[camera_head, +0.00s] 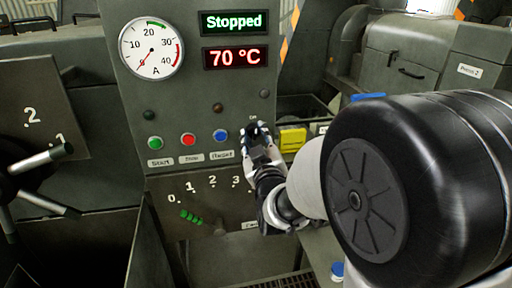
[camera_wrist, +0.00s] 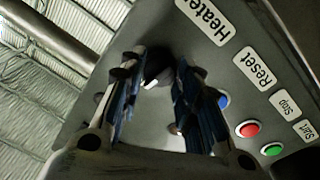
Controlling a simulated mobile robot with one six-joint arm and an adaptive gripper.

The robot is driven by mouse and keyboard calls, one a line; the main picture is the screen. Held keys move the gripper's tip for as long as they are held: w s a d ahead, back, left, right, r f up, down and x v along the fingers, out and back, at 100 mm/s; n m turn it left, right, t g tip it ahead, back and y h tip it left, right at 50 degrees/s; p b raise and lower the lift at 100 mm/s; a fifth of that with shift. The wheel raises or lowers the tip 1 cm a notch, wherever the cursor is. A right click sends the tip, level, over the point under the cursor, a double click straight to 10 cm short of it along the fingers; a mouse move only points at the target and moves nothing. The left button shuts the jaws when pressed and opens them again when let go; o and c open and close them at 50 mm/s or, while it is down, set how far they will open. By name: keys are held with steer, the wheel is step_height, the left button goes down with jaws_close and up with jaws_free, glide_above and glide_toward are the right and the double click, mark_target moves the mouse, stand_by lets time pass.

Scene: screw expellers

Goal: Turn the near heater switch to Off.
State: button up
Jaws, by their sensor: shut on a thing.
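The heater switch, a dark round knob with a white mark, is on the grey control panel (camera_head: 190,100). In the wrist view the knob (camera_wrist: 155,74) sits between my fingertips, beside the "Heater" label (camera_wrist: 205,18). My gripper (camera_head: 257,146) is at the panel's right side, shut on this knob; the gripper also shows in the wrist view (camera_wrist: 158,82). In the head view the fingers mostly hide the knob, so its exact setting is hard to read.
Green (camera_head: 155,143), red (camera_head: 188,139) and blue (camera_head: 221,135) buttons sit left of my gripper. Displays read "Stopped" (camera_head: 234,23) and "70 °C" (camera_head: 236,57). A dial gauge (camera_head: 151,47) is at upper left. A yellow block (camera_head: 292,139) lies right of the panel. A spoked handle (camera_head: 40,160) is far left.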

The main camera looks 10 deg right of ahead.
steer(key=shift+n+b, duration=0.55)
steer(key=shift+n, duration=0.15)
steer(key=shift+r, duration=0.15)
steer(key=o, duration=1.1)
steer(key=shift+c, duration=0.2)
steer(key=s, duration=0.7)
steer(key=shift+s+f, duration=0.2)
steer(key=shift+f, duration=0.15)
steer(key=shift+a, duration=0.1)
